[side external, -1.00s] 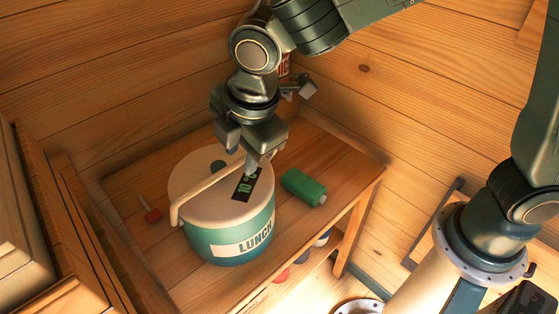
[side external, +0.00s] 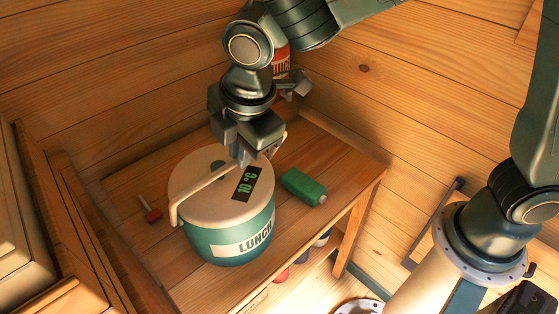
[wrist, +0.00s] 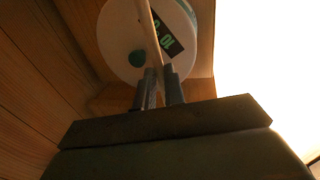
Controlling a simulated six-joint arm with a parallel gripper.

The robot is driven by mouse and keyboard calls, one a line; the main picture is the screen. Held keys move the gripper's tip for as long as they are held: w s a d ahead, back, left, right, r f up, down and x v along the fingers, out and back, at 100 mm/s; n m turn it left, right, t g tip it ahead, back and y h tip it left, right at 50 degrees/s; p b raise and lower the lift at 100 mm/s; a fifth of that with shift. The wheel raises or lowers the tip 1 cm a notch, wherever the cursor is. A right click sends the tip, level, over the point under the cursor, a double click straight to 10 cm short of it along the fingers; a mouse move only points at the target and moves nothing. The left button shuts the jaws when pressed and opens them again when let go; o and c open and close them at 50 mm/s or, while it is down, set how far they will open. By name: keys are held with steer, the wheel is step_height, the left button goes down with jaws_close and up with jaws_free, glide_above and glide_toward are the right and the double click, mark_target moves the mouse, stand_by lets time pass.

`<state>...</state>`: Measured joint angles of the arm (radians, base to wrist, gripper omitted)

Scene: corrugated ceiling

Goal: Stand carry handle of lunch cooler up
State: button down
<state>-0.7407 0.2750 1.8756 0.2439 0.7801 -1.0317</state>
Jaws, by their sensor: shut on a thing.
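The lunch cooler (side external: 232,242) is a round teal tub with a cream lid (side external: 205,205), a LUNCH label and a dark 10°C display. It stands upright on the wooden shelf. Its cream carry handle (side external: 203,184) runs slantwise over the lid, from a pivot at the front left towards my gripper (side external: 243,162). My gripper is shut on the handle near the lid's back right. In the wrist view, the handle (wrist: 150,28) passes down between the two fingers (wrist: 160,76), with the lid (wrist: 116,28) behind it. The handle's far pivot is hidden.
A green bottle-like item (side external: 303,187) lies right of the cooler. A small red-headed item (side external: 152,214) lies left of it. A red can (side external: 281,65) shows behind my wrist. Wooden walls close in the back, and a wooden cabinet edge stands at left.

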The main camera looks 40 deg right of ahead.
steer(key=shift+w+r+g, duration=0.25)
steer(key=shift+w+g, duration=0.2)
steer(key=shift+w, duration=0.85)
steer(key=shift+w+r+g, duration=0.25)
steer(key=shift+w+g, duration=0.15)
steer(key=shift+w, duration=0.9)
steer(key=shift+w+r+g, duration=0.25)
steer(key=shift+w+g, duration=0.2)
steer(key=shift+w, duration=0.85)
steer(key=shift+f, duration=0.1)
steer(key=c, duration=1.6)
jaws_free()
steer(key=shift+o, duration=0.6)
steer(key=shift+r, duration=0.2)
